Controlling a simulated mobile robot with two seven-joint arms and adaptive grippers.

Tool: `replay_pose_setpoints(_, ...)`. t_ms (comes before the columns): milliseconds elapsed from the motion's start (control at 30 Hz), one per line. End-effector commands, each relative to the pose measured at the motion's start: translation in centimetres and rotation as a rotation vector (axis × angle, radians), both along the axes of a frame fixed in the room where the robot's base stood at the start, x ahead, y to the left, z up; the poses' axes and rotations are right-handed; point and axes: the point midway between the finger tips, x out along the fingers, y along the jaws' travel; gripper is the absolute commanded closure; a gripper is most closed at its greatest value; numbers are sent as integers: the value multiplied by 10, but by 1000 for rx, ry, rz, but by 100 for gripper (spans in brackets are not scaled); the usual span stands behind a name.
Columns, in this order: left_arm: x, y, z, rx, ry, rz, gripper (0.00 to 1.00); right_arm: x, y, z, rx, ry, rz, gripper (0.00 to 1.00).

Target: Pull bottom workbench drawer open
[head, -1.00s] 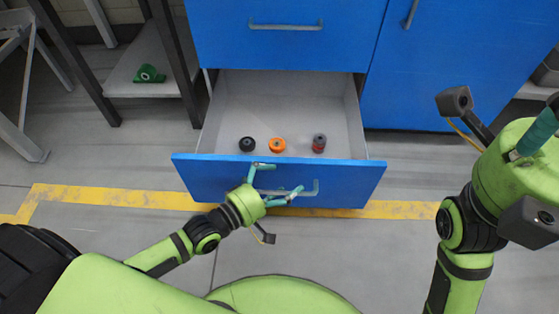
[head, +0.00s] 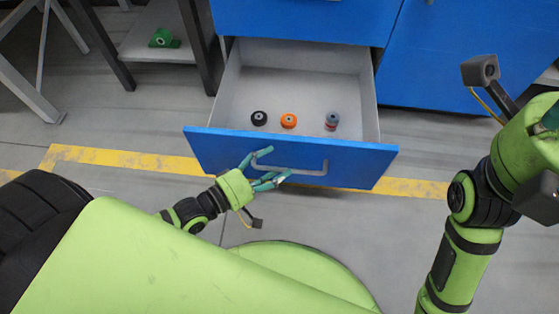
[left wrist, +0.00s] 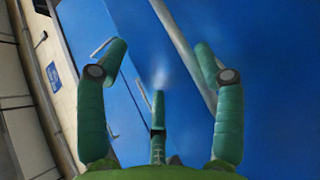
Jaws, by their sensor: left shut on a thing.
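The bottom workbench drawer (head: 350,157) has a blue front and a grey inside, and it stands well out from the workbench in the head view. Its metal bar handle (head: 310,173) runs across the front. My left gripper (head: 266,167) is shut on the left part of this handle. In the left wrist view its teal fingers (left wrist: 160,95) stand before blue panels, with a pale bar between them. My right gripper (head: 548,118) is cut off by the right edge of the head view, and its finger state is hidden.
In the drawer lie a black ring (head: 259,118), an orange ring (head: 289,120) and a grey part (head: 332,121). Blue workbench panels (head: 300,20) rise behind. A dark-legged shelf with a green part (head: 163,38) stands at left. A yellow floor line (head: 120,158) crosses below.

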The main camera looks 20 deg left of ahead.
Motion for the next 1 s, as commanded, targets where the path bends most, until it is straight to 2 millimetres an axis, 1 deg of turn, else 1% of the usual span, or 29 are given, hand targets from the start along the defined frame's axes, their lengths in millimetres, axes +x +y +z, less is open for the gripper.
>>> replay_pose_setpoints(33,0,2,12,-2,-36,0,56,0,0,3,0,0,0,60)
replay_pose_setpoints(200,-11,7,10,-2,-36,0,56,0,0,5,0,0,0,60)
replay_pose_setpoints(333,-15,9,8,-4,-33,-1,56,0,0,5,0,0,0,60)
replay_pose_setpoints(600,-17,9,4,-6,-24,-1,56,0,0,4,0,0,0,60)
replay_pose_setpoints(767,-17,9,5,-7,-22,0,56,0,0,11,0,0,0,60)
replay_pose_setpoints(1000,-18,9,3,-8,-20,0,56,0,0,9,0,0,0,60)
